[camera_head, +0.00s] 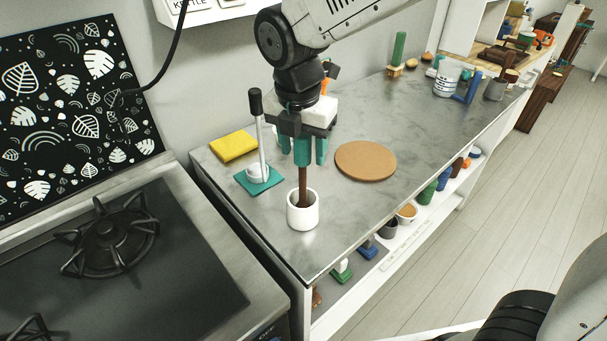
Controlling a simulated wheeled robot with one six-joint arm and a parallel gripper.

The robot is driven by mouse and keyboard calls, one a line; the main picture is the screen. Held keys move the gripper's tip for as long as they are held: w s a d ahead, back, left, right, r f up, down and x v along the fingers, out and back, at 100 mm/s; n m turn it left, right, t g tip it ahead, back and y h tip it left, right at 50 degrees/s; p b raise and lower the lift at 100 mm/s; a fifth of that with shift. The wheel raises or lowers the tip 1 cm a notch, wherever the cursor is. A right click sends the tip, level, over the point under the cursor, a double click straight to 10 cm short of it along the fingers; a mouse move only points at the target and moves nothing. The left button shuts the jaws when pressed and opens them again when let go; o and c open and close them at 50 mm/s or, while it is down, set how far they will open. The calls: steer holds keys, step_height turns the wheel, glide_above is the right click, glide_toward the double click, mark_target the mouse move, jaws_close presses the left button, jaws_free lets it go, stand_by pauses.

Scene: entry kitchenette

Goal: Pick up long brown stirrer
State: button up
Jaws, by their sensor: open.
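The long brown stirrer (302,183) stands upright in a small white cup (303,213) near the front left part of the grey counter. Its lower end is hidden inside the cup. My gripper (311,157) points down directly above the cup, with its teal fingers at the stirrer's upper end. The fingers are open. The top of the stirrer is hidden by the fingers, and I cannot tell whether they touch it.
A black-handled tool (260,137) stands on a teal base (258,180) close left of my gripper. A yellow sponge (233,146) lies behind it. A round cork mat (365,161) lies to the right. A stove (120,265) adjoins the counter (425,125) at left.

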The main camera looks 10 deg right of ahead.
steer(key=shift+f, duration=0.7)
steer(key=c, duration=1)
steer(key=shift+c, duration=0.2)
